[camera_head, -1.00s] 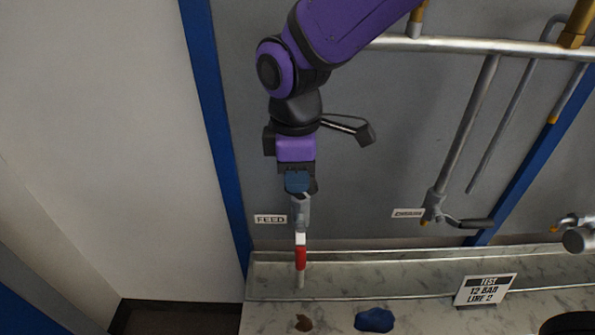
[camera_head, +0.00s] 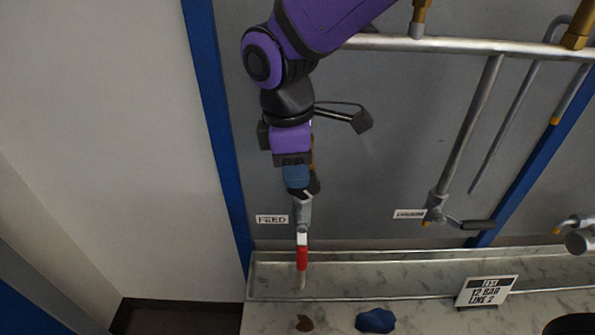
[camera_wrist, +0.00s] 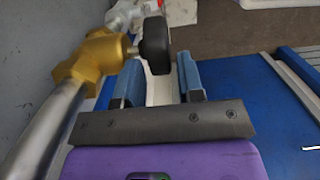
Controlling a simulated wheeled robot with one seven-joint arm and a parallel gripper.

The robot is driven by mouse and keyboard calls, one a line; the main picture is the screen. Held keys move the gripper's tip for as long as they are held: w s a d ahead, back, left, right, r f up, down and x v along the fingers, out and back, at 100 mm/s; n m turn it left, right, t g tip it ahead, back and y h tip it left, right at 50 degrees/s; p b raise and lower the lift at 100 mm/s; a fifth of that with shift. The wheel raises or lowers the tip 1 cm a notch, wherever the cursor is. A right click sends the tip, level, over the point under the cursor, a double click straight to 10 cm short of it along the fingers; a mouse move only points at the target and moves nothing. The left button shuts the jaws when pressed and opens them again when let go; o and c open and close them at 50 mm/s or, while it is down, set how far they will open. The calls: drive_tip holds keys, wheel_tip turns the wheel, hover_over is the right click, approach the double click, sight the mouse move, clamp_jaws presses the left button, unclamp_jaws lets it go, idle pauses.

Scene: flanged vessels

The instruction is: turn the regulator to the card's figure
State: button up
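The card (camera_head: 487,291) stands on the ledge at the lower right and reads "TEST 12 BAR LINE 2". In the wrist view, a brass body (camera_wrist: 98,55) on a grey pipe carries a black round part (camera_wrist: 155,46), seen nearly edge-on; it may be the regulator's knob or gauge, and no scale is readable. My gripper (camera_wrist: 160,72) is open, its blue fingers apart. The black part lies just past the fingertips, nearer the left finger; contact cannot be told. In the head view my gripper (camera_head: 298,182) hides most of this fitting, above the "FEED" label (camera_head: 272,219).
A red and white handle-like piece (camera_head: 302,256) hangs below my gripper. A second pipe with a lever (camera_head: 468,224) is at right, beside another label (camera_head: 409,214). A blue lump (camera_head: 375,320) and a brown patch (camera_head: 304,323) lie on the marble-like counter.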

wheel_tip(320, 180, up, 9)
drive_tip(key=a, duration=0.1)
drive_tip(key=shift+r, duration=0.1)
idle(0.4)
